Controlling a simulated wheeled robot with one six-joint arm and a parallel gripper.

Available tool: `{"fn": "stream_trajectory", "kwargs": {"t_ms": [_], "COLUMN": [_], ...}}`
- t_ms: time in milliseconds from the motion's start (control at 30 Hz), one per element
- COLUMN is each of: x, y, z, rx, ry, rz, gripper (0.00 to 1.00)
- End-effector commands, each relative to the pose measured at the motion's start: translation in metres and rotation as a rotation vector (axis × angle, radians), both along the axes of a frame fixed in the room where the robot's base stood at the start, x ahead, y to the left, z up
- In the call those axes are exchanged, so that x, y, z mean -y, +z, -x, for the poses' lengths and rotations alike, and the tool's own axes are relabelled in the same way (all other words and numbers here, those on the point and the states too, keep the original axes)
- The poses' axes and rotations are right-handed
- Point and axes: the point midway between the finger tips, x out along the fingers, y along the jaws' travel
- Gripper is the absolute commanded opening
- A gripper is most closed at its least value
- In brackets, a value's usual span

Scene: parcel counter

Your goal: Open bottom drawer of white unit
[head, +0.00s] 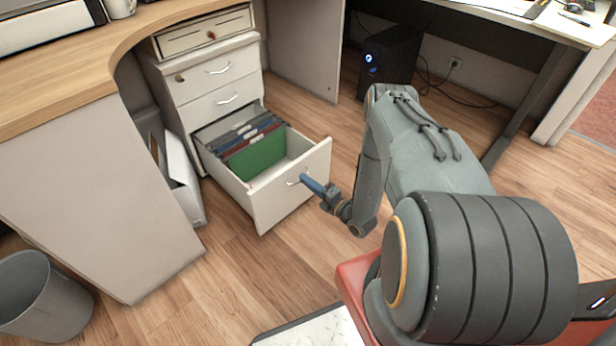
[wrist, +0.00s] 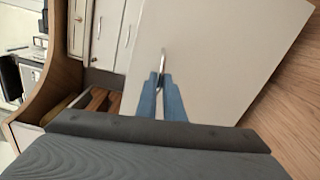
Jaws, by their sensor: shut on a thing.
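The white drawer unit (head: 212,80) stands under the counter. Its bottom drawer (head: 262,212) is pulled well out and shows hanging files inside, with a green one (head: 258,156) at the front. My gripper (head: 304,178) is at the drawer's front, its blue fingers shut on the bottom drawer's handle (head: 292,183). In the wrist view the two blue fingers (wrist: 162,90) close around the metal handle (wrist: 163,60) on the white drawer front (wrist: 215,55). The two drawers above are shut.
A white file holder (head: 186,185) stands on the floor left of the unit. A grey bin (head: 45,295) is at the lower left. A black computer (head: 390,55) stands behind, under the other desk. The wooden floor before the drawer is clear.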

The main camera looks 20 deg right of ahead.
Motion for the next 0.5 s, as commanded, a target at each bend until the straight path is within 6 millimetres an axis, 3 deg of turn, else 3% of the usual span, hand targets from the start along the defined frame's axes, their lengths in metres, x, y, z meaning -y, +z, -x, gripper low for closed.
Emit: {"fn": "stream_trajectory", "kwargs": {"t_ms": [400, 500], "x": [0.0, 0.0002], "y": [-0.0036, -0.0032], "z": [0.0028, 0.0028], "rx": [-0.008, -0.007], "ry": [0.0, -0.001], "rz": [0.002, 0.002], "gripper": [0.0, 0.21]}}
